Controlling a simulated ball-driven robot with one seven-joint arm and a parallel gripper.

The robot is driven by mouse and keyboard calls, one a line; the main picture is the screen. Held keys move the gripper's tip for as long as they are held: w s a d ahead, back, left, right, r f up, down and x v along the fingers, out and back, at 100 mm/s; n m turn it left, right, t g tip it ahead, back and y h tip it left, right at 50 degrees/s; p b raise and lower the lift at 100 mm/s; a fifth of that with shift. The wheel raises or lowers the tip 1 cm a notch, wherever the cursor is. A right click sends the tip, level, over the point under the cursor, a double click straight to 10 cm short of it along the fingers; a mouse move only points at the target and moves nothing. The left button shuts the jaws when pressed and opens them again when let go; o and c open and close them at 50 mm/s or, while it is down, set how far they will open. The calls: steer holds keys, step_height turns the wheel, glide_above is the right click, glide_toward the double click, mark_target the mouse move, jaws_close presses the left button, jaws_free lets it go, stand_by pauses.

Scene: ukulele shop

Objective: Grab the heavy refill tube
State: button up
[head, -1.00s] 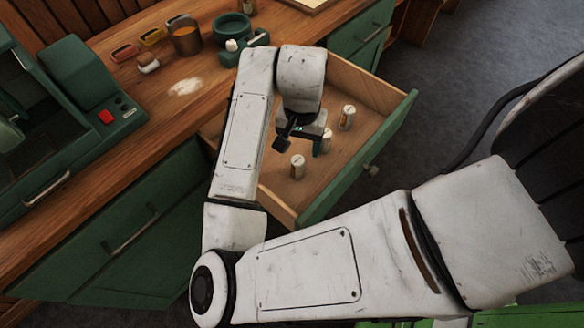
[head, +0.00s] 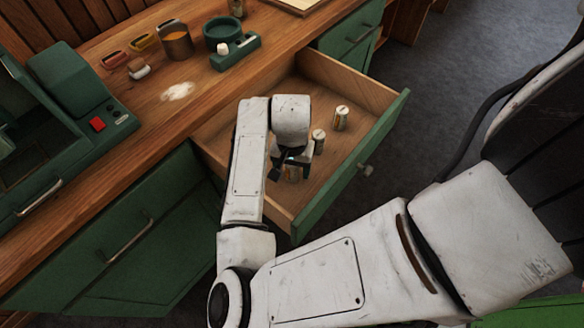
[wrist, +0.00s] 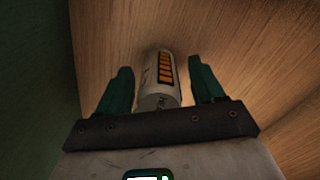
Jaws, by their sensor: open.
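Three small pale tubes stand in the open drawer (head: 334,188). The nearest tube (head: 293,175) is partly hidden under my gripper (head: 290,172). The middle tube (head: 318,142) and the far tube (head: 341,118) stand further back, beside the hand. In the wrist view, my gripper (wrist: 160,70) is open, with one green finger on each side of the nearest tube (wrist: 160,82). This tube is whitish, with a dark label strip bearing several orange bars. A gap shows on both sides of it. I cannot read which tube is the heavy one.
The drawer's green front and wooden side walls surround the tubes. The wooden counter (head: 135,110) beside it holds a cup (head: 177,44), a green bowl (head: 222,34) and a green machine (head: 75,85). The drawer's back part is clear.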

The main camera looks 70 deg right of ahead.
steer(key=shift+c, duration=0.4)
steer(key=c, duration=1)
steer(key=shift+c, duration=0.2)
steer(key=shift+r, duration=0.15)
